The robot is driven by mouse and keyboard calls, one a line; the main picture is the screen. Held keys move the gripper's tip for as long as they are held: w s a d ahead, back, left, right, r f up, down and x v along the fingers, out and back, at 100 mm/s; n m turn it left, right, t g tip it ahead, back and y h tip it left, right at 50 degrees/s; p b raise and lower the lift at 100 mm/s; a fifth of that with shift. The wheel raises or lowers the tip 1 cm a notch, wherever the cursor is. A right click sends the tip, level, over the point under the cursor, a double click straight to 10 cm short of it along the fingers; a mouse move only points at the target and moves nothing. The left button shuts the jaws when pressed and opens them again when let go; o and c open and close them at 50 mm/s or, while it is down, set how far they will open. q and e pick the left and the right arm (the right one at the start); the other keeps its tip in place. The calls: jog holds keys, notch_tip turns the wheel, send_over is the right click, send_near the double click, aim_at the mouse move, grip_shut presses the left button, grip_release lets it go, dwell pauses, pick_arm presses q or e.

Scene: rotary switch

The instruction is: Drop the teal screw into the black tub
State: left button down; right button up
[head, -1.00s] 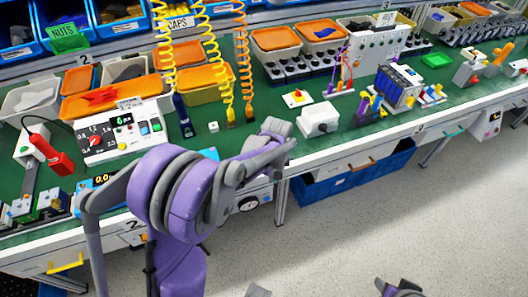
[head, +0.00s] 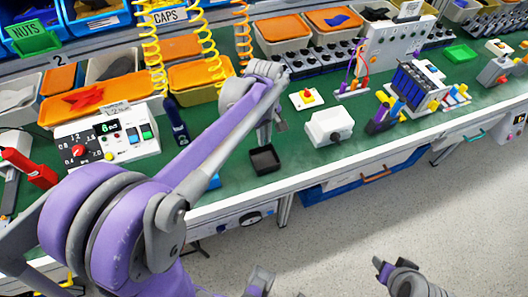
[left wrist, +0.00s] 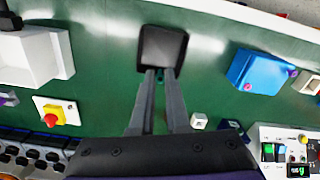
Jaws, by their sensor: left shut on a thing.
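The black tub (head: 265,162) is a small open square container on the green bench near its front edge. It also shows in the left wrist view (left wrist: 163,48), just past my fingertips, and looks empty inside. My left gripper (head: 270,137) is above the tub's back side, pointing down. In the left wrist view its two long fingers (left wrist: 161,75) are close together, with their tips overlapping the tub's near rim in the picture. It is shut on the teal screw, which is mostly hidden between the fingers. My right gripper (head: 384,268) is low at the bottom, far from the bench.
A white box with a dark knob (head: 330,127) and a red-button switch (head: 305,98) stand right of the tub. A white control panel (head: 108,138) is at left. Coiled yellow cords hang behind.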

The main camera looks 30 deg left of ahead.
pick_arm(q)
jog(key=f, duration=0.4)
jog(key=shift+s+d+f, duration=0.15)
jog(key=shift+s+f, duration=0.1)
jog(key=shift+f, duration=0.05)
jog(key=shift+f+b, duration=0.4)
jog(key=shift+f, duration=1.8)
jog(key=shift+f, duration=0.15)
jog(key=c, duration=0.9)
grip_release()
